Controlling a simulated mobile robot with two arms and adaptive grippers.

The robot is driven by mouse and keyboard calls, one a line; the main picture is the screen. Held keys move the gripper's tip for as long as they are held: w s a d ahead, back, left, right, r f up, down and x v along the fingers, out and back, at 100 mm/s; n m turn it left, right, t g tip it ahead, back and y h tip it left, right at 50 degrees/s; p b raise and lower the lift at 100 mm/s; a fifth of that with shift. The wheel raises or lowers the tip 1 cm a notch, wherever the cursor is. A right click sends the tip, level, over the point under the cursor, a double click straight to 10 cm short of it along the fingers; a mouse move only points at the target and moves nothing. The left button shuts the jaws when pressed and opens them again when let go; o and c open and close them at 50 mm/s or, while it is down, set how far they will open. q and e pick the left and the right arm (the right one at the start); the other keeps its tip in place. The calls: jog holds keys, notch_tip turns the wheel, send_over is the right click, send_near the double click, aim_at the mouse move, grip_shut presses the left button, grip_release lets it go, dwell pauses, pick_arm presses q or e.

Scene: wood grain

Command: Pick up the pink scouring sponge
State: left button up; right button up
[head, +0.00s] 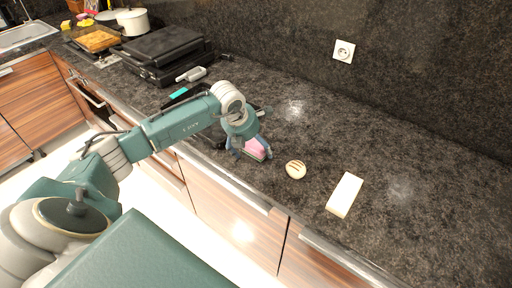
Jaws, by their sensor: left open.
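The pink scouring sponge (256,149) lies on the dark stone countertop, close to the front edge. It has a pink body and a darker green layer, and part of it is hidden behind my gripper. My left gripper (250,153) is open and points down at the sponge, its fingers at or around it. I cannot tell whether the fingers touch it. My right gripper does not show.
A round striped bun (296,170) and a white block (344,195) lie right of the sponge. A black grill (165,54), a grey-handled tool (191,74) and a white pot (132,21) stand to the left. The right countertop is clear.

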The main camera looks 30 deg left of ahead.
aim_at(254, 147)
pick_arm(q)
jog(key=c, duration=1.2)
jog(key=shift+c, duration=0.2)
jog(key=shift+r, duration=0.1)
jog(key=shift+w+r, duration=0.1)
jog(key=shift+r, duration=0.35)
jog(key=shift+r+b, duration=2.3)
jog(key=shift+r, duration=7.25)
jog(key=shift+c, duration=0.5)
